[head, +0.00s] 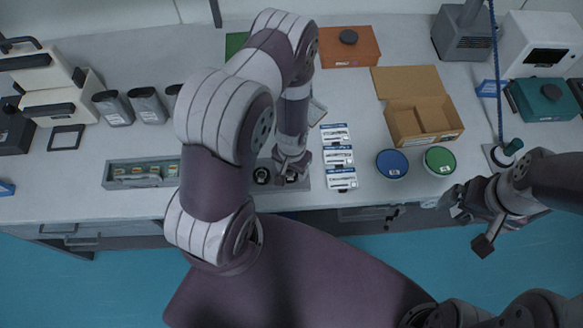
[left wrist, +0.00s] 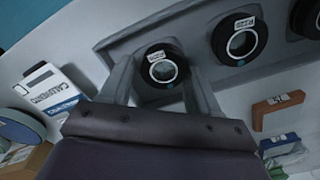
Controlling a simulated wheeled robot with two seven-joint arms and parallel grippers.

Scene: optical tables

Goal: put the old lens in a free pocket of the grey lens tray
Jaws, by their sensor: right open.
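The grey lens tray (head: 288,202) lies near the table's front edge, partly hidden by my left arm in the head view. In the left wrist view the tray (left wrist: 198,48) holds several black round lenses with white labels. One lens (left wrist: 163,68) sits between the two fingers of my left gripper (left wrist: 160,88), at the tray's near end. The fingers flank it closely; I cannot tell whether they grip it, or whether it is the old lens. In the head view my left gripper (head: 292,174) is low over the tray. My right gripper (head: 469,222) is open and empty, beyond the front edge.
White labelled boxes (head: 339,157) stand right of the tray. Further right are a blue-lidded tin (head: 392,163), a green-lidded tin (head: 439,160) and an open cardboard box (head: 402,122).

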